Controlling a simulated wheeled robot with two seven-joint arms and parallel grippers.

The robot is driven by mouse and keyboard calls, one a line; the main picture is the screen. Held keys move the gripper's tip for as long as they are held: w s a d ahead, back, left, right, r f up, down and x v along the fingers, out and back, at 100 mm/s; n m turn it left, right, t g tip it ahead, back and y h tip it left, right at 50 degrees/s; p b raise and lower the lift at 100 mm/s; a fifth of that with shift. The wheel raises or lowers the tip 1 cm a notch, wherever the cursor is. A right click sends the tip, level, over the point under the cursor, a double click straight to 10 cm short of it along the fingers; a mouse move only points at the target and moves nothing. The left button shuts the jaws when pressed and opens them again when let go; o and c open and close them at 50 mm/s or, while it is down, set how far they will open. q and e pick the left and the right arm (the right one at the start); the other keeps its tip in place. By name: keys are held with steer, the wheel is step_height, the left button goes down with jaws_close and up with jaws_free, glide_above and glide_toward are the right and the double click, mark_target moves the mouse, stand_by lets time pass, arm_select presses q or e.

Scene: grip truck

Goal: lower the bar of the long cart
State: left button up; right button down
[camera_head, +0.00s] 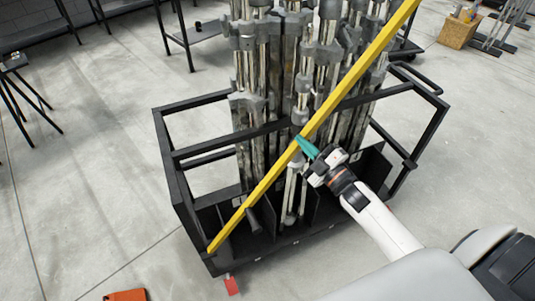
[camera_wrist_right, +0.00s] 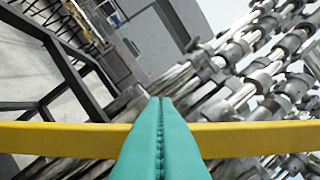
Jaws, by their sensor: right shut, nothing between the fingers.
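The long cart (camera_head: 180,195) is a black metal frame holding several upright grey stands. Its yellow bar (camera_head: 360,67) slants across the front, from the low left corner up past the top right of the head view. The bar also crosses the right wrist view (camera_wrist_right: 255,137) from side to side, behind my fingers. My right gripper (camera_head: 302,143) has teal fingers pressed together and empty; its tips are at the middle of the bar. Whether they touch the bar is unclear. The shut fingers (camera_wrist_right: 160,103) hide part of the bar in the wrist view. My left gripper is not in view.
Grey stands (camera_head: 290,80) fill the cart behind the bar. A black table (camera_head: 190,35) stands behind. A wooden box (camera_head: 459,32) is at the back right. An orange-red object (camera_head: 125,295) lies on the floor at the front.

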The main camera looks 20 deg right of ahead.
steer(key=d+f+m+h+b, duration=0.1)
steer(key=d+f+m+b, duration=0.2)
steer(key=d+f+b, duration=0.4)
steer(key=d+f, duration=0.2)
steer(key=d, duration=0.1)
steer(key=shift+d+f+m+t, duration=0.3)
steer(key=shift+f+t, duration=0.1)
